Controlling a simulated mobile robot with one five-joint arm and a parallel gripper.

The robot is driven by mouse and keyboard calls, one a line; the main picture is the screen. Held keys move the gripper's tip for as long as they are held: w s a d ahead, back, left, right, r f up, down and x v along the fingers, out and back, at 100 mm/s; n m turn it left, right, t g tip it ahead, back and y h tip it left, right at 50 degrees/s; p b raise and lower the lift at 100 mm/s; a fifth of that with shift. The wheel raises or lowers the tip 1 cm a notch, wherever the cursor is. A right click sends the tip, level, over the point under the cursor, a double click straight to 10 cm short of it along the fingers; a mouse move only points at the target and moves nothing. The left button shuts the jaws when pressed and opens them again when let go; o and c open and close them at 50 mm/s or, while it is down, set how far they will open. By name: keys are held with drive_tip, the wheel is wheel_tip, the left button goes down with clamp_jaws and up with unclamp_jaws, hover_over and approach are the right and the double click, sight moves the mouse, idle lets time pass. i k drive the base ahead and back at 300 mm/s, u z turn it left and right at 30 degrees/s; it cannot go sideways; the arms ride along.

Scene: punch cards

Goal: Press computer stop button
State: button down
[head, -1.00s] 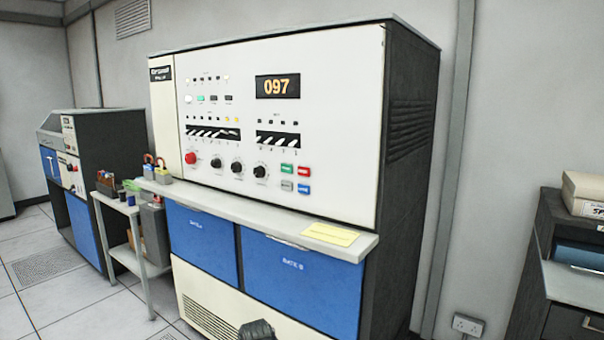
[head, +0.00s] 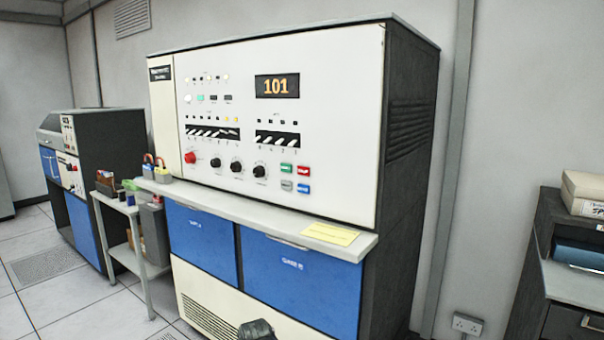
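The computer (head: 320,50) is a large cabinet with a cream front panel and dark sides. Low on the panel's right side is a small group of buttons: a green one (head: 286,169), a red one (head: 303,170), a grey one (head: 286,185) and a blue one (head: 303,188). Their labels are too small to read. A larger round red button (head: 188,161) is at the panel's lower left. A dark part at the bottom edge, in front of the cabinet, looks like the end of my arm (head: 257,330). It is well below the buttons and touches none; its fingers cannot be made out.
A grey shelf (head: 215,201) juts out below the panel, with a yellow paper (head: 330,233) on it and padlocks at its left end. The number display (head: 277,86) reads 101. A small side table (head: 135,208) stands left; a dark cabinet (head: 550,240) stands right.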

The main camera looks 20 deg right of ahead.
sight(305, 171)
drive_tip(key=k, duration=1.15)
drive_tip(key=u, duration=0.55)
drive_tip(key=i, duration=1.35)
drive_tip(key=u, duration=0.35)
drive_tip(key=k, duration=0.85)
drive_tip(key=u, duration=0.15)
drive_tip(key=i, duration=0.95)
drive_tip(key=z, duration=0.05)
